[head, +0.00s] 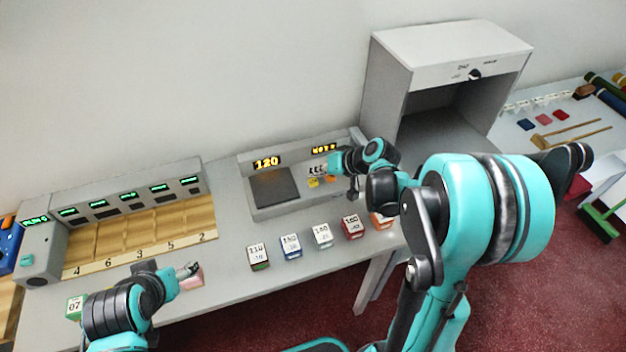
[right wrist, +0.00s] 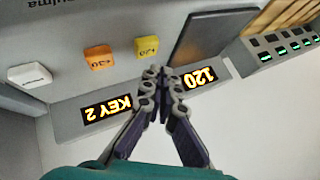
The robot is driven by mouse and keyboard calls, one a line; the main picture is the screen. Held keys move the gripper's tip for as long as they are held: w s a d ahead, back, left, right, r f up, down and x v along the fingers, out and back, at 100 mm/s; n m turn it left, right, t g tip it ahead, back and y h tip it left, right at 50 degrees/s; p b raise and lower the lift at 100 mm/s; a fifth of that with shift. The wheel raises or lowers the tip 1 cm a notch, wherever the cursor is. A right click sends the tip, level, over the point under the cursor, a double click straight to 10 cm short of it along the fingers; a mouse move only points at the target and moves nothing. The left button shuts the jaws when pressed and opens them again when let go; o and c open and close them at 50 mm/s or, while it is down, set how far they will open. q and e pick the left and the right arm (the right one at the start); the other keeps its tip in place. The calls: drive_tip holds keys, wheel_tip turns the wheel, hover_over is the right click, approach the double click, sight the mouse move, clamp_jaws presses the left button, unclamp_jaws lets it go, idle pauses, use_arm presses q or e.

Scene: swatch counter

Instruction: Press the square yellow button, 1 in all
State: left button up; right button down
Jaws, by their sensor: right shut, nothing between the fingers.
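The yellow button (right wrist: 147,48), a small square block with a number on it, is on the grey console panel in the right wrist view. In the head view a yellow button (head: 313,183) shows just below the right gripper. My right gripper (right wrist: 155,73) is shut and empty, its tips close to the yellow button; whether they touch it I cannot tell. In the head view the right gripper (head: 315,171) is over the console. My left gripper (head: 189,270) is low at the left, by a pink block (head: 192,281); its opening is too small to tell.
An orange button (right wrist: 98,61) and a white button (right wrist: 28,75) sit beside the yellow one. The console displays read 120 (right wrist: 198,78) and KEY 2 (right wrist: 106,110). A dark plate (right wrist: 212,40) lies alongside. Several numbered blocks (head: 290,246) line the counter's front. A grey cabinet (head: 385,75) stands right.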

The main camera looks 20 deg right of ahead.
sight(315, 182)
drive_tip(key=shift+r+p, duration=1.6)
drive_tip(key=shift+r, duration=0.7)
drive_tip(key=shift+f, duration=0.1)
